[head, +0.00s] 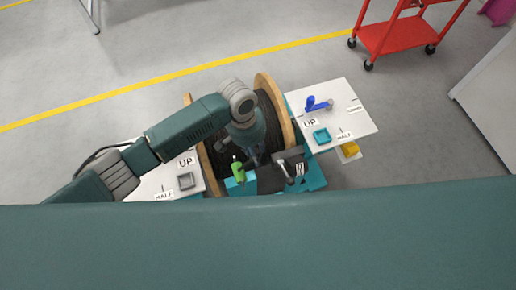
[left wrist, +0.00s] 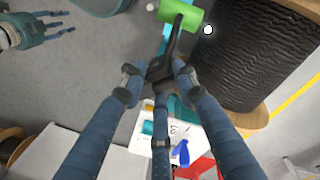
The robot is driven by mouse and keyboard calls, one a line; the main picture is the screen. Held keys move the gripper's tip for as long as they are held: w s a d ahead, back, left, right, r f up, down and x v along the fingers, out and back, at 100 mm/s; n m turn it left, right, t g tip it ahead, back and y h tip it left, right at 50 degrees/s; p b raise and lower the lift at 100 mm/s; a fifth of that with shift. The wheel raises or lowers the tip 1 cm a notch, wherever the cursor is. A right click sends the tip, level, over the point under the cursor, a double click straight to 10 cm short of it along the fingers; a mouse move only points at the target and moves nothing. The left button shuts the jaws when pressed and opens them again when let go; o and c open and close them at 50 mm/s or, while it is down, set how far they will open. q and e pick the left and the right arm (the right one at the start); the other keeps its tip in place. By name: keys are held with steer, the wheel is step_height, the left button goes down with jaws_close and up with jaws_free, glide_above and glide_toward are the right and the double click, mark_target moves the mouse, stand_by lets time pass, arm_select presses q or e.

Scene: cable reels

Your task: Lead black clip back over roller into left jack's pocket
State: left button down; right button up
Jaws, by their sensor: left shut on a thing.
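My left gripper (head: 256,158) reaches down over the front of the cable reel. In the left wrist view its blue fingers (left wrist: 155,82) are shut on a black clip (left wrist: 162,68). The clip's dark strip runs up across the green roller (left wrist: 194,15). The roller also shows in the head view (head: 238,171), just left of the gripper. The left jack's white top (head: 155,181) carries UP and HALF labels and a grey square pocket (head: 186,181), which looks empty. My right gripper (left wrist: 58,25) shows only in the left wrist view, fingers apart and empty.
The reel (head: 264,86) has wooden flanges and black cable. The right jack's white top (head: 350,97) holds a blue lever (head: 314,104) and a teal pocket (head: 322,136). A red cart (head: 388,36) stands far off. Open floor lies behind the reel.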

arm_select(q)
steer(key=s+a+b, duration=0.1)
steer(key=s+a, duration=0.3)
steer(key=a, duration=0.9)
stand_by(0.5)
